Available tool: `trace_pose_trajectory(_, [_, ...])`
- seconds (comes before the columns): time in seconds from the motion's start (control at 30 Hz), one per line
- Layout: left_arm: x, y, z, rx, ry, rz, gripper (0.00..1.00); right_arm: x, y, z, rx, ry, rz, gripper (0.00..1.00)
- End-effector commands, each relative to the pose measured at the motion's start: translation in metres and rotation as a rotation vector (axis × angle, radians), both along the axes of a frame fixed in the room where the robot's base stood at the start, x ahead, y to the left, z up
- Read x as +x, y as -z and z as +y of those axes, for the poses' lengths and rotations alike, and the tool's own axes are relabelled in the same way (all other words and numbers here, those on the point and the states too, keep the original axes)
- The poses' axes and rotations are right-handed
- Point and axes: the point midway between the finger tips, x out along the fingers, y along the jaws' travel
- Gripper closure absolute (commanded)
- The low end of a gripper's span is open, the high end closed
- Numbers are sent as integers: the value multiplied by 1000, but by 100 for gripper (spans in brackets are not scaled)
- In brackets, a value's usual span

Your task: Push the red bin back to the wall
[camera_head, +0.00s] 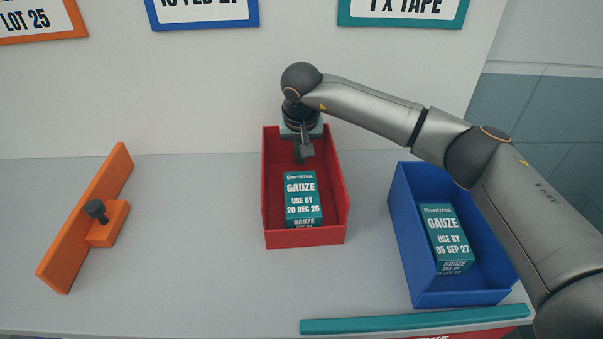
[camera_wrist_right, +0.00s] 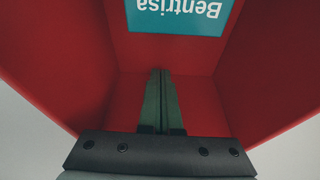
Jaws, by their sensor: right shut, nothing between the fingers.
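The red bin (camera_head: 305,238) stands on the grey counter, its back end close to the wall. A teal gauze box (camera_head: 303,198), marked use by 20 DEC 26, sits inside it. My right gripper (camera_head: 304,156) reaches down into the back part of the bin, behind the box. In the right wrist view the closed fingers (camera_wrist_right: 161,100) point into the red bin (camera_wrist_right: 80,60), with nothing between them. The teal box (camera_wrist_right: 178,15) shows ahead of them. I cannot tell whether the fingers touch the bin. My left gripper is not in view.
A blue bin (camera_head: 455,299) with another gauze box (camera_head: 446,240) stands at the right, under my right arm. An orange bar with a dark knob (camera_head: 85,220) lies at the left. A teal strip (camera_head: 415,320) runs along the front edge.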

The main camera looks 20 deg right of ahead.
Motion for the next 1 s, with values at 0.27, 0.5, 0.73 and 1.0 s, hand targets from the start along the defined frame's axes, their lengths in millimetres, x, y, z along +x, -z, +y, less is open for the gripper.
trace_pose_trajectory(0.27, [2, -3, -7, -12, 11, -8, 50, 31, 0, -9, -1, 3, -1, 100])
trace_pose_trajectory(0.5, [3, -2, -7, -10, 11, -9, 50, 39, -1, -13, -1, 1, -2, 100])
trace_pose_trajectory(0.73, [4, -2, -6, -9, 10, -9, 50, 39, -1, -13, -1, 1, -2, 100])
trace_pose_trajectory(1.0, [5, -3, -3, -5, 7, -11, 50, 37, -1, -8, -1, 0, -2, 100])
